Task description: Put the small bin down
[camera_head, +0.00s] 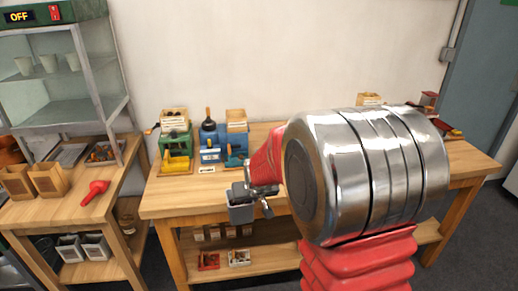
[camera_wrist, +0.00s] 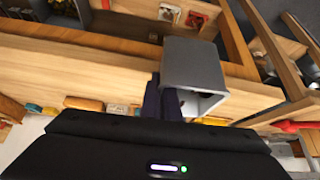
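The small bin (camera_head: 240,213) is a grey box, held by my gripper (camera_head: 254,195) in front of the front edge of the wooden table (camera_head: 190,200) in the head view. In the wrist view the bin (camera_wrist: 193,65) is seen close up beyond the dark fingers (camera_wrist: 168,102), which appear shut on its near side. Its opening shows partly at its lower right in that view; what is inside is hidden. The bin looks apart from the table, though the exact gap cannot be told.
A green machine (camera_head: 176,148) and a blue machine (camera_head: 222,143) stand on the table. Its lower shelf (camera_head: 268,261) holds small red and white trays. A side table (camera_head: 60,212) at left bears a red scoop (camera_head: 95,191) and wooden boxes. My arm hides the table's middle.

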